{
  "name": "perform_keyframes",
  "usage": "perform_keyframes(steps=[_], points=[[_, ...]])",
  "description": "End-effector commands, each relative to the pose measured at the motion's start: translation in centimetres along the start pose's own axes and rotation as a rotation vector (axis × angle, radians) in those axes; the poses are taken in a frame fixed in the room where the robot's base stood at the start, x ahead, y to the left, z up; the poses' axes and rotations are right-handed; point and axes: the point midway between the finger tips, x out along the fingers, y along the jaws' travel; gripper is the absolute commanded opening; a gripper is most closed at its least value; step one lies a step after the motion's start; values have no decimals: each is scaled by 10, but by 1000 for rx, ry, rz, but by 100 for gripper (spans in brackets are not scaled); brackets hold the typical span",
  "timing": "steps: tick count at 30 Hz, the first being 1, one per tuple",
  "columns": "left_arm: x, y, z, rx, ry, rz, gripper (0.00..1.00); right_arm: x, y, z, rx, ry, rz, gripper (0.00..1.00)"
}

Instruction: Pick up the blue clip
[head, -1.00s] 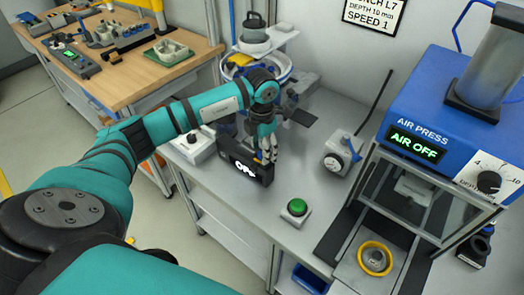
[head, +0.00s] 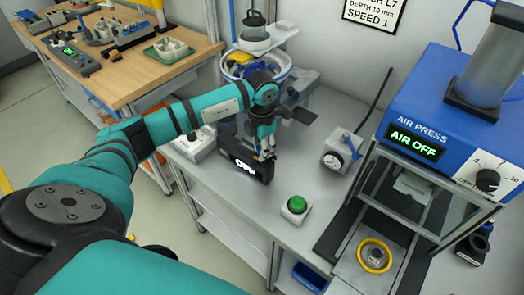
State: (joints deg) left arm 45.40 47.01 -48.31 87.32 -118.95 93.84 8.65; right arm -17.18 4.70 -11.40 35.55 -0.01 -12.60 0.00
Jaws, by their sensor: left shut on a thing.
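My left gripper (head: 265,154) points down at the black box with a lit display (head: 239,161), on the grey bench. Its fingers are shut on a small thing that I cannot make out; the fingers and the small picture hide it. I cannot make out a blue clip for certain. Something blue (head: 259,70) shows in the white bowl (head: 282,72) behind the gripper, partly hidden by my left arm. My right gripper is not in view.
A green button (head: 297,204) and a gauge block (head: 340,155) stand right of the gripper. The blue air press (head: 440,95), reading AIR OFF, is at the right, with a yellow ring (head: 361,250) below it. A wooden bench (head: 130,75) with parts is at the back left.

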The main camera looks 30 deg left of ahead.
Motion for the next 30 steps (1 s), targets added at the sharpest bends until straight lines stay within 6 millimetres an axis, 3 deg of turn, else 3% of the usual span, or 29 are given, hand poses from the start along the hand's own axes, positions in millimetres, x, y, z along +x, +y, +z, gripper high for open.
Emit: perform_keyframes(steps=[7,12,30], points=[[-11,0,1,0,-3,0,11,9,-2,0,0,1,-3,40],[-34,0,-2,2,-2,3,11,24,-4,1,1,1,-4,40],[-45,-63,-122,3,2,3,11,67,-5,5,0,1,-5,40]])
